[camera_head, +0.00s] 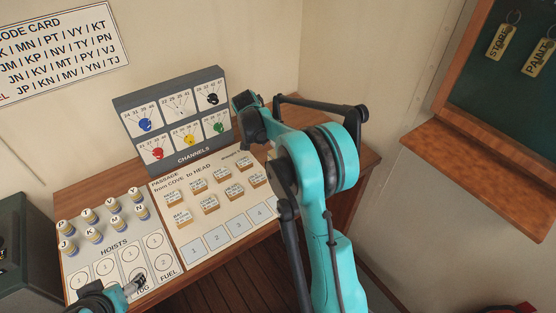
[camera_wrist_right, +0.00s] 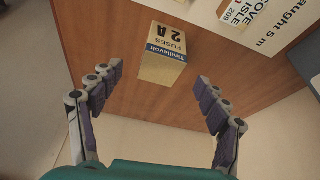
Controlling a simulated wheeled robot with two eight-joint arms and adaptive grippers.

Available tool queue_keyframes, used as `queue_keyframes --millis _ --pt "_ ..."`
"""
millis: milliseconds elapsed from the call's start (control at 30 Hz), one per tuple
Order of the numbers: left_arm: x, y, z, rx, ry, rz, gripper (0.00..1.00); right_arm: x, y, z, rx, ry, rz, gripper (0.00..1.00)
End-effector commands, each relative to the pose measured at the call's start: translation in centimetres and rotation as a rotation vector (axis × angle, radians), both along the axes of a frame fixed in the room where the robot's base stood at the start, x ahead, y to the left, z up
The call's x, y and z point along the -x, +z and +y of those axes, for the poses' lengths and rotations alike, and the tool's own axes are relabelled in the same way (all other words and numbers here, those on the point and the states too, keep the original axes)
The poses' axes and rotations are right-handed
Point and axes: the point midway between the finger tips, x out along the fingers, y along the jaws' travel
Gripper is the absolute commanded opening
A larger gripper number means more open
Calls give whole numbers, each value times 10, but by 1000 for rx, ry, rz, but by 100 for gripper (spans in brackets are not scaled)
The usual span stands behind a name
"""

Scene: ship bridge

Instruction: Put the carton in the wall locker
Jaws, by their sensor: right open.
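The carton (camera_wrist_right: 163,55), a small tan and blue-topped box marked FUSES 2A, stands on the wooden table top near its edge in the right wrist view. My right gripper (camera_wrist_right: 160,80) is open, with its fingers spread to either side and the carton just beyond the gap, not held. In the head view my right arm reaches over the table's right end and the carton does not show. My left gripper (camera_head: 128,288) is low at the left over the hoists board; its jaws are too small to judge.
The table (camera_head: 352,172) bears a hoists board (camera_head: 112,262) with several bobbins, a passage board (camera_head: 187,240) with several labelled blocks, and an upright channels panel (camera_head: 178,105). A key board (camera_head: 510,85) with a wooden ledge (camera_head: 480,165) hangs at right. A dark box (camera_head: 25,250) stands left.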

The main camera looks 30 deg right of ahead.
Motion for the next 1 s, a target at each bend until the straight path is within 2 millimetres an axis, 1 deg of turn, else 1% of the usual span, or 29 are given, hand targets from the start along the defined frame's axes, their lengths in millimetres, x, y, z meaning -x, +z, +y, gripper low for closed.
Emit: queue_keyframes --millis 33,100,200,400,567,800,900,1000 --pt "0 1 0 0 0 0 72 -7 -9 -7 4 -42 1 76" --pt "0 2 0 0 0 0 72 -11 -18 -13 12 -86 3 76" --pt "0 1 0 0 0 0 72 -14 -26 -18 16 -119 2 76" --pt "0 -5 0 0 0 0 72 -15 -46 -26 17 -128 3 76" --pt "0 -10 0 0 0 0 72 -14 -59 -31 16 -127 2 76" --pt "0 -24 0 0 0 0 72 -12 -93 -44 16 -126 3 76" --pt "0 -26 0 0 0 0 72 -12 -99 -47 16 -126 3 76" --pt "0 -25 0 0 0 0 72 -12 -99 -47 17 -125 3 76"
